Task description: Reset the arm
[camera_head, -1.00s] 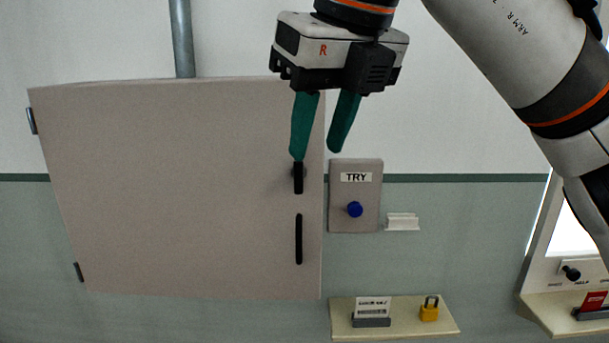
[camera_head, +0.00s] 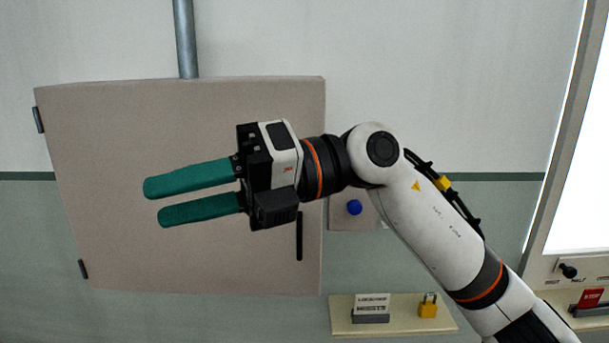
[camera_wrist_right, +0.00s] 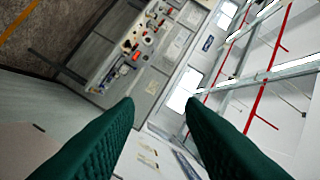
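My right gripper (camera_head: 150,202) is in front of the grey wall cabinet (camera_head: 110,265) in the head view, with its green fingers pointing left. The fingers are apart with nothing between them. In the right wrist view the two green fingers (camera_wrist_right: 160,120) are also spread and empty. My right arm (camera_head: 430,220) comes in from the lower right and bends at the wrist. It hides the upper handle of the cabinet and most of the TRY box. My left gripper does not show.
A black handle (camera_head: 299,238) is on the cabinet door. A shelf (camera_head: 395,324) below holds a small card (camera_head: 371,303) and a yellow padlock (camera_head: 428,306). A lit panel (camera_head: 585,150) stands at the right.

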